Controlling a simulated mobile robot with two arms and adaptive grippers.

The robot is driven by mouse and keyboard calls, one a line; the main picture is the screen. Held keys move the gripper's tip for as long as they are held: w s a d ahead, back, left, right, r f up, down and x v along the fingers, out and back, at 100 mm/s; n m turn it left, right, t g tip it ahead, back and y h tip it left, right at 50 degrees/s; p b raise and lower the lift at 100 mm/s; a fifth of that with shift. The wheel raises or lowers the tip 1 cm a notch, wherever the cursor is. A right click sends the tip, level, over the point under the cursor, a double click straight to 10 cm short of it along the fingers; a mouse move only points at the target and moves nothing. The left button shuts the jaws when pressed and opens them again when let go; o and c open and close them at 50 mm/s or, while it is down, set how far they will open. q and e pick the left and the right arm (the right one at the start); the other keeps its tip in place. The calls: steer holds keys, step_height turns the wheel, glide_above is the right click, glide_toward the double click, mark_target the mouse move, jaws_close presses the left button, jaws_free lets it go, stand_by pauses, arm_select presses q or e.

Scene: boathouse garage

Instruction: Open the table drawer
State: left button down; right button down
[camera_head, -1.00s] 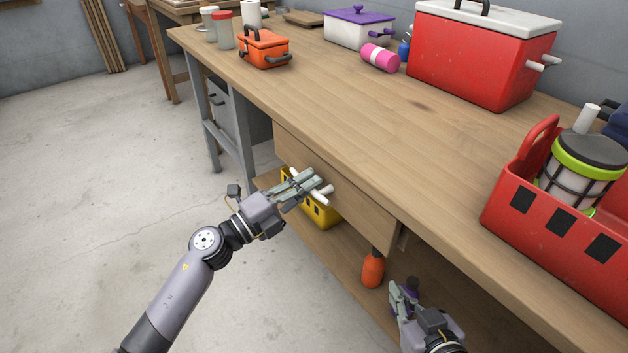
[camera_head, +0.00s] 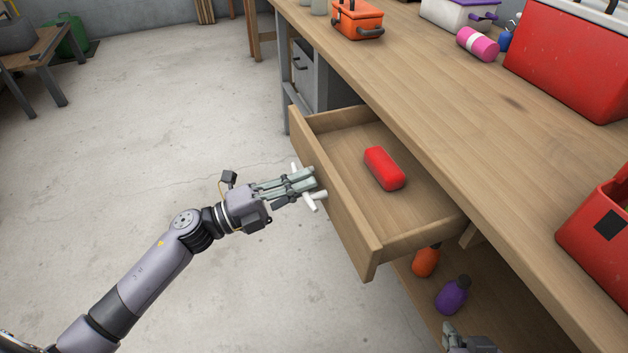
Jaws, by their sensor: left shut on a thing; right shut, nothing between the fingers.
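The wooden table drawer (camera_head: 336,208) is pulled well out from under the workbench top (camera_head: 440,120), and its inside shows. A red rounded case (camera_head: 384,168) lies in it. My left gripper (camera_head: 302,183) is shut on the white drawer handle (camera_head: 312,202) at the drawer's front; the fingers hide part of the handle. My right gripper (camera_head: 450,333) is only partly in view at the bottom edge, near the lower shelf, apart from the drawer.
An orange bottle (camera_head: 425,262) and a purple bottle (camera_head: 452,296) stand on the lower shelf. On the bench are an orange toolbox (camera_head: 357,18), a pink cylinder (camera_head: 477,44), a red cooler (camera_head: 570,60) and a red crate (camera_head: 600,225).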

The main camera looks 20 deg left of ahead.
stand_by(0.3)
arm_select(q)
steer(key=c, duration=1.6)
jaws_free()
steer(key=shift+c, duration=0.2)
steer(key=shift+s+a, duration=0.1)
steer(key=shift+a, duration=0.05)
steer(key=v, duration=1.1)
steer(key=shift+s+a, duration=0.25)
steer(key=shift+a, duration=0.05)
steer(key=shift+f, duration=0.15)
